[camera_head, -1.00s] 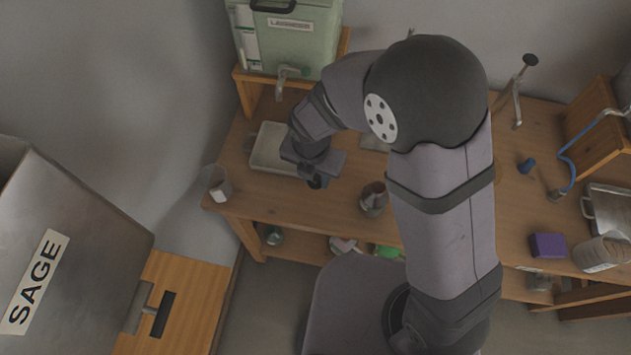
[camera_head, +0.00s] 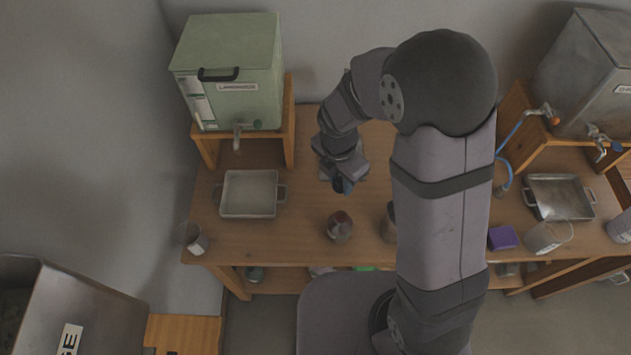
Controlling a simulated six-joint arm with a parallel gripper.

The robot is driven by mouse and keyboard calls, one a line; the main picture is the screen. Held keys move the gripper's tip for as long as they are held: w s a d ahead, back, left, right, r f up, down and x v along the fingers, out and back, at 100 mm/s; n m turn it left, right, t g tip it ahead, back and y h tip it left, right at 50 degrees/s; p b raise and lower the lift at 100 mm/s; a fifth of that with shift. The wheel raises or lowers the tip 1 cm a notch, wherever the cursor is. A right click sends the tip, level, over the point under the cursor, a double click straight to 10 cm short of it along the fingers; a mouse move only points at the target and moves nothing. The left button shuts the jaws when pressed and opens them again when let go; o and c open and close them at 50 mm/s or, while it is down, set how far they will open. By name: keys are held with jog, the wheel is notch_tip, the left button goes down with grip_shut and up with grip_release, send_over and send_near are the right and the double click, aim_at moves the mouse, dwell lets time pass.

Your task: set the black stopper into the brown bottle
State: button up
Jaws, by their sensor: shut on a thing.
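My gripper (camera_head: 343,184) is over the wooden table, pointing down, right of the metal tray. It is shut on a small dark thing at its tips, which looks like the black stopper; the fingers mostly hide it. The brown bottle (camera_head: 340,227) stands upright near the table's front edge, a little in front of my gripper in the picture. The gripper and the bottle are apart. The bottle's mouth is too small to make out clearly.
A metal tray (camera_head: 249,194) lies left of my gripper, below the green tank (camera_head: 232,75). A glass beaker (camera_head: 194,239) stands at the front left corner. Another vessel (camera_head: 389,224) stands right of the bottle, partly behind my arm. A purple block (camera_head: 502,238) lies further right.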

jog(key=shift+s+d+r+m, duration=0.15)
jog(key=shift+s+d+m, duration=0.05)
jog(key=shift+m, duration=0.6)
jog(key=m, duration=0.1)
jog(key=s+m, duration=0.1)
jog(key=m, duration=0.1)
jog(key=shift+g, duration=0.3)
jog(key=s+m, duration=0.1)
jog(key=m, duration=0.4)
jog(key=s+m+g, duration=0.1)
jog(key=m, duration=0.4)
jog(key=s+m, duration=0.1)
jog(key=m, duration=0.4)
jog(key=shift+d+g, duration=0.1)
jog(key=shift+g, duration=0.2)
jog(key=shift+f, duration=0.3)
jog(key=b, duration=0.4)
send_over(342, 212)
jog(key=s, duration=0.1)
notch_tip(342, 212, down, 4)
jog(key=shift+s+f+b, duration=0.2)
jog(key=shift+f+b, duration=0.5)
jog(key=shift+f, duration=0.25)
jog(key=shift+f, duration=1)
